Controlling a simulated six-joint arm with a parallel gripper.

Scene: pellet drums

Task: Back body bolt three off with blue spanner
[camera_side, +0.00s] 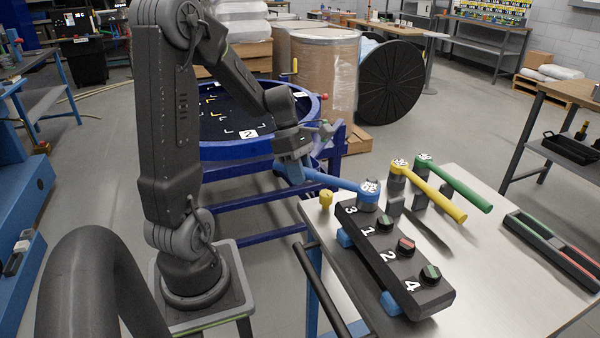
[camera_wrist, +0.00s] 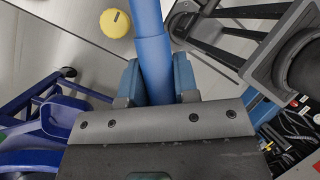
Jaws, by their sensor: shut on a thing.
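The blue spanner (camera_side: 335,180) reaches from my gripper (camera_side: 291,172) to the black body (camera_side: 402,270). Its round, labelled head is at the body's far end, beside the number 3, and hides what is under it. I cannot tell how deeply it is seated. My gripper is shut on the handle's outer end. In the wrist view the blue handle (camera_wrist: 152,45) runs up from between the fingers (camera_wrist: 156,88). Bolts one (camera_side: 385,222), two (camera_side: 406,245) and four (camera_side: 431,272) show on the body, with green, red and green tops.
A yellow spanner (camera_side: 440,194) and a green spanner (camera_side: 460,188) rest on dark posts behind the body. A yellow knob (camera_side: 326,198) stands near the left table edge. A tray (camera_side: 552,245) lies at right. A blue-rimmed drum (camera_side: 240,150) stands behind my arm.

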